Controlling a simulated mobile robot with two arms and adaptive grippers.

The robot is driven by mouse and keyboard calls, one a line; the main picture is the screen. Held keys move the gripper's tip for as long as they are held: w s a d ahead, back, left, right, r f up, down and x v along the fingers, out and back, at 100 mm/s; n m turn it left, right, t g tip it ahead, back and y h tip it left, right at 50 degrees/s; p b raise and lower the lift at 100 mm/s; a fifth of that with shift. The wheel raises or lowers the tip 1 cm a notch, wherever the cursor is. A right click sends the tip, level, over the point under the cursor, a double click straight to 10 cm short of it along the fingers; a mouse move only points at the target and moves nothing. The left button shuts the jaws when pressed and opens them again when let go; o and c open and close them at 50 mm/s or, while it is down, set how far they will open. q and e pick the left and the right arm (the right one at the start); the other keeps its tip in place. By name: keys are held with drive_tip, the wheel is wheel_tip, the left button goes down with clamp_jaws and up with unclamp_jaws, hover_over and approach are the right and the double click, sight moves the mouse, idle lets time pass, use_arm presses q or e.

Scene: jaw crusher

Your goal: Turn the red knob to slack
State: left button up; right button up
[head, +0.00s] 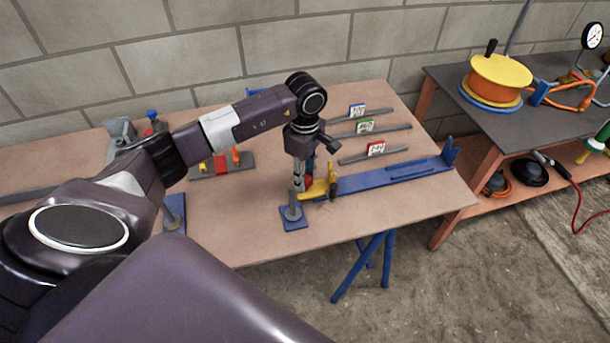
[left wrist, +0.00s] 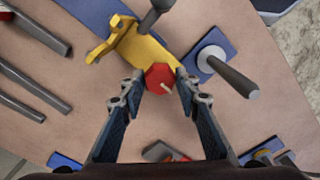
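The red knob (left wrist: 159,79) shows in the left wrist view with a small pale mark on its face. It sits at the end of a yellow part (left wrist: 143,50) on a blue rail (left wrist: 95,14). My left gripper (left wrist: 160,76) has one finger on each side of the knob, with narrow gaps seeming to show. Whether either fingertip touches it is hard to tell. In the head view my left gripper (head: 299,182) points down beside the yellow part (head: 321,187), and the knob is mostly hidden there. My right gripper is not in view.
A grey post on a blue plate (head: 293,224) stands close to the left gripper. Grey bars with blue, green and red labels (head: 376,149) lie behind it on the table (head: 375,210). A side bench with a yellow reel (head: 499,77) stands right.

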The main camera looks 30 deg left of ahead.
use_arm(q)
drive_tip(key=c, duration=0.5)
drive_tip(key=shift+n, duration=0.3)
drive_tip(key=n+b, duration=0.1)
drive_tip(key=n, duration=0.1)
drive_tip(key=shift+n, duration=0.4)
drive_tip(key=n+b, duration=0.1)
drive_tip(key=n, duration=0.3)
drive_tip(key=n+b, duration=0.1)
drive_tip(key=n, duration=0.9)
drive_tip(key=shift+w+r+n, duration=0.1)
drive_tip(key=shift+n, duration=0.2)
